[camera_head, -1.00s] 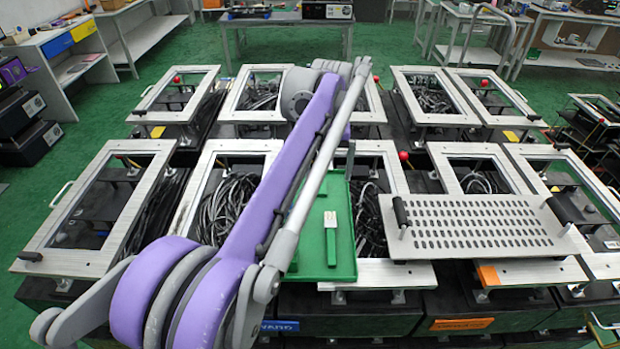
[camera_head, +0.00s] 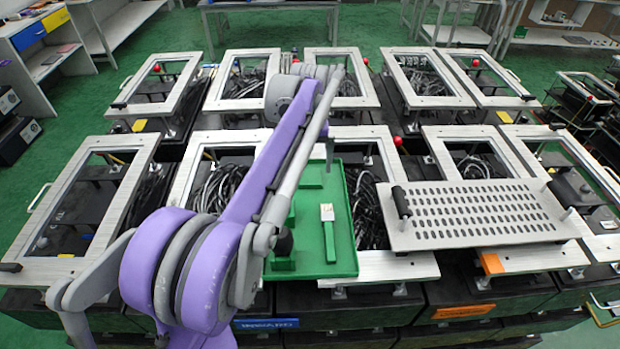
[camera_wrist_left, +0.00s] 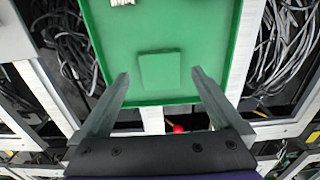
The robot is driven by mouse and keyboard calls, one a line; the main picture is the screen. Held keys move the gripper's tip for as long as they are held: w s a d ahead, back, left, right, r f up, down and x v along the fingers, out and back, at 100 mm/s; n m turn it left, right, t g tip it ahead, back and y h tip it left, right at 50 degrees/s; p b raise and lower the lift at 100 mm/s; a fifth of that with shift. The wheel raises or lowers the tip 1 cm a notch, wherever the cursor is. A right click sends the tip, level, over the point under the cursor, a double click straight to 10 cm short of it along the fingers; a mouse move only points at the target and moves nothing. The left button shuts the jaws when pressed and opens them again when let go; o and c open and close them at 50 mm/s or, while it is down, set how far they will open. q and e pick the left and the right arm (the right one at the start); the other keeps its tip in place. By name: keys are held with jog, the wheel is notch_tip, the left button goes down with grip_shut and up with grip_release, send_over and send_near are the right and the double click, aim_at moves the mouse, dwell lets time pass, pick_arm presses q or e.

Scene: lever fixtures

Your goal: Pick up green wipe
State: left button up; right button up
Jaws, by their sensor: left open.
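The green wipe (camera_wrist_left: 160,72) is a flat green square lying on the floor of the green tray (camera_wrist_left: 215,20) near its end wall. In the head view a green piece (camera_head: 312,174) at the tray's (camera_head: 343,262) far end looks like the wipe, partly beside my arm. My left gripper (camera_wrist_left: 160,76) is open and empty, its fingertips on either side of the wipe in the wrist view, apart from it. In the head view only a dark finger shows above the tray's far edge. My right gripper is not in view.
A green brush with pale bristles (camera_head: 327,213) lies in the tray. A dark knob on a green block (camera_head: 283,262) stands at its near left corner. A perforated metal plate (camera_head: 480,213) with a black handle lies to the right. Metal frames with cables surround the tray.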

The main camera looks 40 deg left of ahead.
aim_at(310, 180)
pick_arm(q)
jog(key=shift+w+f, duration=0.1)
jog(key=shift+f, duration=1.9)
jog(key=c, duration=1.2)
